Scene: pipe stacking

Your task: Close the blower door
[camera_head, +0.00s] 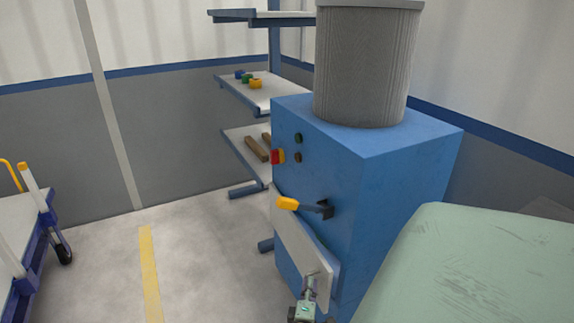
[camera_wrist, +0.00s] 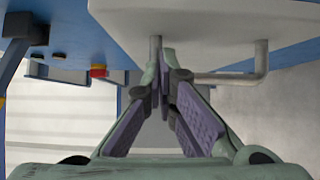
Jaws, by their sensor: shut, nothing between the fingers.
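The blower is a blue cabinet (camera_head: 395,190) right of centre in the head view. Its door (camera_head: 300,240) is a pale grey panel on the left front face, standing at an angle to the cabinet and partly open. In the wrist view the door (camera_wrist: 215,22) spans the top, with a bent metal handle (camera_wrist: 235,77) below it. My gripper (camera_head: 309,284) is at the door's lower right end. In the wrist view my gripper (camera_wrist: 163,55) is shut and empty, its fingertips meeting beside the handle's left post. Whether they touch it is unclear.
A lever with a yellow grip (camera_head: 288,203) sticks out above the door. A ribbed grey filter (camera_head: 365,65) stands on the cabinet. A shelf rack (camera_head: 245,140) stands behind, and a cart (camera_head: 30,240) is at left. The floor between is clear.

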